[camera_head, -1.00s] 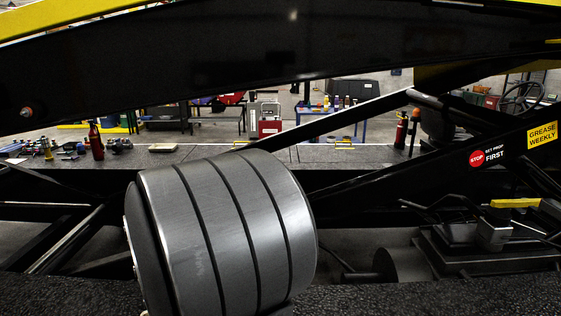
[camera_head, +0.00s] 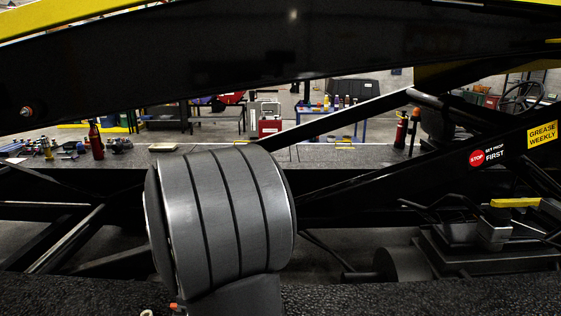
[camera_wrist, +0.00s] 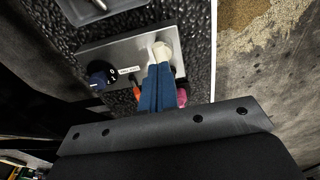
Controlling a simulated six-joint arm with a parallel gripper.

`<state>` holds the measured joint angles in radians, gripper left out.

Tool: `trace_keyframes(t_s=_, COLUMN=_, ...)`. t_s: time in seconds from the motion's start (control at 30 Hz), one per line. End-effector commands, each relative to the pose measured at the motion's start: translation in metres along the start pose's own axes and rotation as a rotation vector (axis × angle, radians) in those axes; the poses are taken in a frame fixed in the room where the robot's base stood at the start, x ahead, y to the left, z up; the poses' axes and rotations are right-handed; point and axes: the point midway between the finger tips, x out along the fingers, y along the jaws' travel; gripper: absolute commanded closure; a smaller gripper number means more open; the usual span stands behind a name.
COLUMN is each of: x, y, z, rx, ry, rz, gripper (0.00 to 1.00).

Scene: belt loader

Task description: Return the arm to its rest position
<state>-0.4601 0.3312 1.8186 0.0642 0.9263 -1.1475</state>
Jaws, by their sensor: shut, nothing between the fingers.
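My gripper (camera_wrist: 160,72) shows in the wrist view as two blue fingers side by side, shut with nothing between them. Its tips point at a grey plate (camera_wrist: 112,50) on a black, rough surface. A pale, rounded piece (camera_wrist: 160,50) shows right at the tips; I cannot tell whether they touch it. In the head view, the large grey grooved cylinder (camera_head: 222,215) in front is part of my own arm. My gripper is not seen there.
The plate carries a dark blue knob (camera_wrist: 101,76) and a small label. Orange and pink pieces (camera_wrist: 182,95) show beside the fingers. A dark loader frame (camera_head: 250,55) crosses the head view overhead. A red bottle (camera_head: 96,141) stands on the ledge behind.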

Motion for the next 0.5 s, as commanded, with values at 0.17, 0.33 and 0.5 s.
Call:
trace_keyframes(t_s=0.17, x=0.016, y=0.000, z=0.000, rx=-0.001, ry=0.000, rz=-0.001, gripper=1.00)
trace_keyframes(t_s=0.33, x=0.020, y=0.000, z=0.000, rx=-0.001, ry=0.000, rz=0.001, gripper=1.00)
trace_keyframes(t_s=0.5, x=0.020, y=0.000, z=0.000, rx=-0.001, ry=0.000, rz=0.001, gripper=1.00)
